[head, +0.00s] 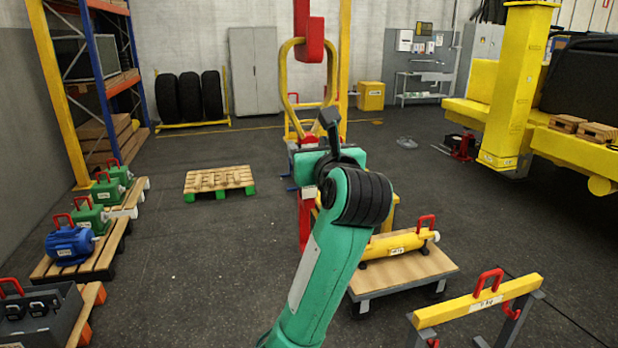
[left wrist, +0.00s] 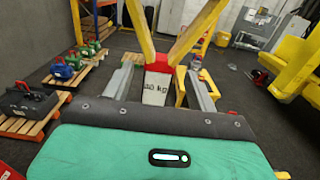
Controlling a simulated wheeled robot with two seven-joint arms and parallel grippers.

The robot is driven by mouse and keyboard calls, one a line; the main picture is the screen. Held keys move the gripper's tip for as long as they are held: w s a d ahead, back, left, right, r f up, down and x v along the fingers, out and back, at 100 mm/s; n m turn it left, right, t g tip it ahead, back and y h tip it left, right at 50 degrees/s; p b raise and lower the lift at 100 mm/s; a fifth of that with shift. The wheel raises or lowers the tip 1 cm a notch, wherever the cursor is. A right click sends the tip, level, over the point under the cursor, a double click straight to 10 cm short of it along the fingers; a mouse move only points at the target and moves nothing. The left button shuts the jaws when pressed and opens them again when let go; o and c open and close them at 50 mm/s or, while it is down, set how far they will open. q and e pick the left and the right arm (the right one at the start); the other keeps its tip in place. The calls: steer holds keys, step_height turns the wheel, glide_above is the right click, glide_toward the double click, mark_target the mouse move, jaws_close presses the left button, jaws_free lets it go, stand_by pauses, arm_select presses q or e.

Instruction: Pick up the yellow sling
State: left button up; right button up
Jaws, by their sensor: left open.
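The yellow sling (head: 284,80) hangs as a long loop from a red hook (head: 309,40) in the head view. In the left wrist view its two yellow legs (left wrist: 196,32) run down to a red piece with a white weight label (left wrist: 156,90). My left gripper (left wrist: 160,84) is open, with one grey finger on each side of that red piece in the picture. I cannot tell whether either finger touches it. In the head view my green left arm hides most of the jaws and the sling's lower end. My right gripper is not in view.
A yellow cylinder (head: 392,244) lies on a wheeled wooden platform (head: 425,268) beyond my arm. A yellow stand (head: 478,303) is front right. Loaded pallets (head: 110,245) line the left, and an empty pallet (head: 220,181) lies mid-floor. Yellow machinery (head: 515,85) fills the right.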

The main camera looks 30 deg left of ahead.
mark_target(310, 143)
arm_select(q)
steer(key=shift+p+x, duration=0.6)
steer(key=shift+x, duration=0.6)
steer(key=shift+w+a+r, duration=0.1)
steer(key=shift+w+a, duration=0.05)
steer(key=shift+a, duration=0.3)
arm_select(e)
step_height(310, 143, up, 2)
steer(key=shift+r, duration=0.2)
arm_select(q)
steer(key=shift+d, duration=0.1)
steer(key=shift+c, duration=0.5)
jaws_close()
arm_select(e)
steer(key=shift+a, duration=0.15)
